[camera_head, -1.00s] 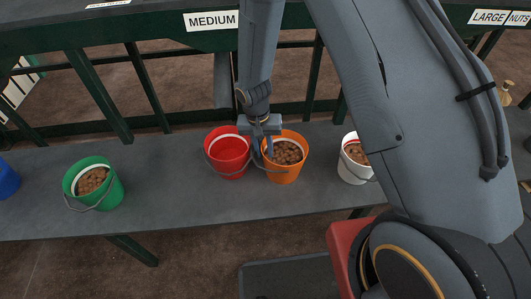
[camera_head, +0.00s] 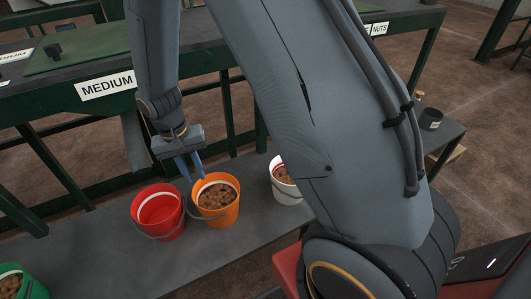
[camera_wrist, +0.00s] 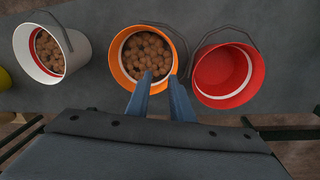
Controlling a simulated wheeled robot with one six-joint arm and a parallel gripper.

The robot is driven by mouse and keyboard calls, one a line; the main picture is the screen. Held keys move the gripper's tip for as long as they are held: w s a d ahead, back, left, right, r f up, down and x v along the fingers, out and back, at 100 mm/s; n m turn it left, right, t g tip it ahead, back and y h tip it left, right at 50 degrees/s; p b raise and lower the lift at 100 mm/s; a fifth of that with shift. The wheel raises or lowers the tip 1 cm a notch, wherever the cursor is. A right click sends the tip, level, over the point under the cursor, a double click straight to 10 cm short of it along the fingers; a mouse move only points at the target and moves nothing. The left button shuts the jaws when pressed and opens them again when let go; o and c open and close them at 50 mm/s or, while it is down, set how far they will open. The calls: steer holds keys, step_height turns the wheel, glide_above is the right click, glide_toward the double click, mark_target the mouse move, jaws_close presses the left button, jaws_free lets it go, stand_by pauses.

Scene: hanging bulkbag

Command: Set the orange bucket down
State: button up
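The orange bucket (camera_head: 216,212), full of brown nuts or lumps, stands upright on the grey bench. Its thin handle hangs down on its left in the head view. In the wrist view the orange bucket (camera_wrist: 120,72) is at centre, its handle lying over to the right. My gripper (camera_head: 192,180) is over the bucket's far left rim, beside the red bucket. In the wrist view my gripper (camera_wrist: 162,82) has its two blue fingers apart with a gap between them. Nothing shows held between them. I cannot tell whether a fingertip touches the rim.
An empty red bucket (camera_head: 158,213) stands close left of the orange one. A filled white bucket (camera_head: 285,192) stands to the right, and a green bucket (camera_head: 20,285) is at lower left. The bench (camera_head: 120,262) is clear between green and red. A MEDIUM-labelled rack (camera_head: 108,85) stands behind.

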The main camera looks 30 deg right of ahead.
steer(key=s+d+r, duration=0.7)
steer(key=d+r, duration=0.3)
steer(key=d, duration=0.2)
steer(key=shift+s+d+r+y, duration=0.2)
steer(key=shift+s+r+y, duration=0.1)
steer(key=shift+s, duration=0.1)
steer(key=shift+o, duration=0.4)
steer(key=s+d+r, duration=0.4)
steer(key=s+d, duration=0.1)
steer(key=s, duration=0.5)
steer(key=shift+d+r+y, duration=0.2)
steer(key=shift+d+y, duration=0.1)
steer(key=shift+d, duration=0.1)
